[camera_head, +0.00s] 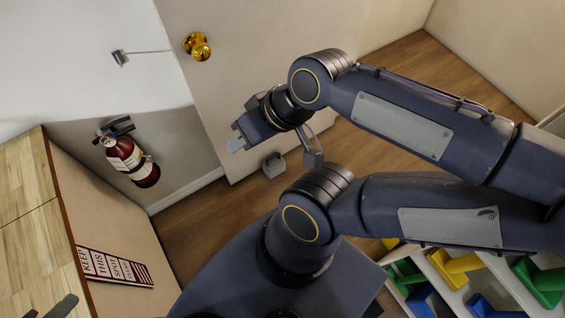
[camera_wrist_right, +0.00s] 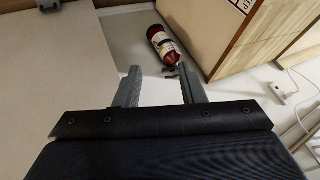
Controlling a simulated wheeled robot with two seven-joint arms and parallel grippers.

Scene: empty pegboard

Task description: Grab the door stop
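The door stop (camera_head: 273,164) is a small grey block on the wood floor at the bottom edge of the beige door (camera_head: 235,85). In the right wrist view a grey piece at the top left edge (camera_wrist_right: 48,4) appears to be the door stop, partly cut off. My right gripper (camera_head: 275,153) is open, with its fingers spread apart. In the head view the door stop shows between the fingers, but the gripper appears to be above it and not touching. In the right wrist view the gap between the fingertips (camera_wrist_right: 159,78) is empty.
A red fire extinguisher (camera_head: 131,162) hangs at the grey wall. A gold knob (camera_head: 198,46) is on the door. A cabinet with a "keep this spot clear" sign (camera_head: 115,266) stands at left. White shelving with coloured pieces (camera_head: 459,268) is at lower right. Floor beside the door is clear.

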